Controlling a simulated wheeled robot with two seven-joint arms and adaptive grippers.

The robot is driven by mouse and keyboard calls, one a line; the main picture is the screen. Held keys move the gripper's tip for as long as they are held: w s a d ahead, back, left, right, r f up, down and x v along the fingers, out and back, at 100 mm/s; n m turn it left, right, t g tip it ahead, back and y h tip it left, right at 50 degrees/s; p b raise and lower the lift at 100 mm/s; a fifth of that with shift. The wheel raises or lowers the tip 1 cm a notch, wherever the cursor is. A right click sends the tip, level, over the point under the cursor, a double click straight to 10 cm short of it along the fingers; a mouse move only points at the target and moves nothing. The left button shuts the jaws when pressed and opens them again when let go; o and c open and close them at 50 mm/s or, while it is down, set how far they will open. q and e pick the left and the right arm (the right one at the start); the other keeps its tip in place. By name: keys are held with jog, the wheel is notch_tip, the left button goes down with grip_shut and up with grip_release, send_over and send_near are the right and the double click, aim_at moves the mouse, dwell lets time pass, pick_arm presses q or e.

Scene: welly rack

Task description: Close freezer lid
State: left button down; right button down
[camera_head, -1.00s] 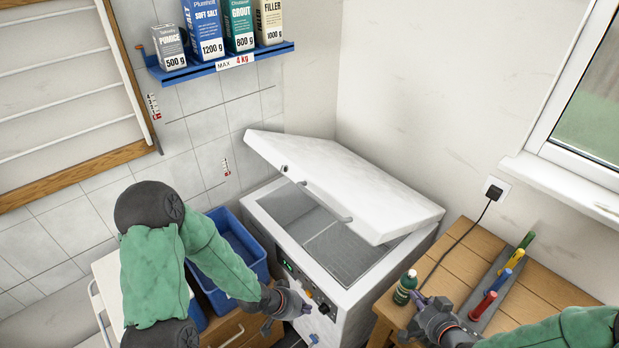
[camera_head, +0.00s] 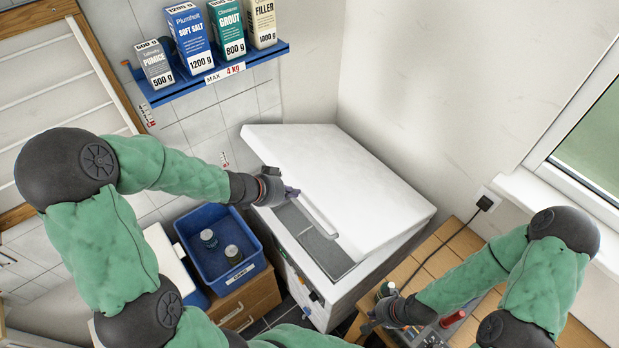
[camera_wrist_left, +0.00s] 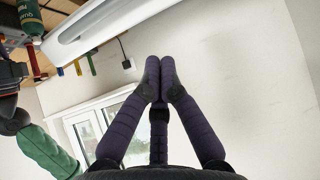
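The white freezer (camera_head: 345,300) stands in the corner with its lid (camera_head: 345,180) partly open. A strip of the grey interior (camera_head: 318,245) shows below the lid's front edge, where a long handle (camera_head: 320,215) runs. My left gripper (camera_head: 292,191) is over the lid's left front part, near the handle's upper end; contact is unclear. In the left wrist view its fingers (camera_wrist_left: 158,68) meet at the tips with nothing visible between them, and the lid (camera_wrist_left: 105,25) shows at the upper left.
A wooden bench (camera_head: 422,262) stands right of the freezer, with a green bottle (camera_head: 386,290) close to my right gripper. A blue crate (camera_head: 250,268) holding two jars is at the left. A blue shelf (camera_head: 200,82) with several boxes hangs above. A window is at right.

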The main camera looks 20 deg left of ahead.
aim_at(311, 200)
pick_arm(q)
jog(key=b+x, duration=0.2)
jog(key=x, duration=0.2)
jog(key=b+x, duration=0.3)
jog(key=x, duration=0.2)
jog(key=shift+w+d, duration=0.1)
jog(key=shift+w, duration=0.4)
jog(key=shift+s+a+f, duration=0.3)
jog(key=shift+s+a, duration=0.1)
jog(key=shift+s, duration=0.2)
jog(key=shift+s+a+f, duration=0.3)
jog(key=shift+s+a, duration=0.15)
jog(key=shift+s, duration=0.1)
jog(key=shift+s+a+f, duration=0.1)
jog(key=shift+s+a, duration=0.1)
jog(key=shift+s, duration=0.15)
jog(key=shift+f+b, duration=0.1)
jog(key=shift+b, duration=0.2)
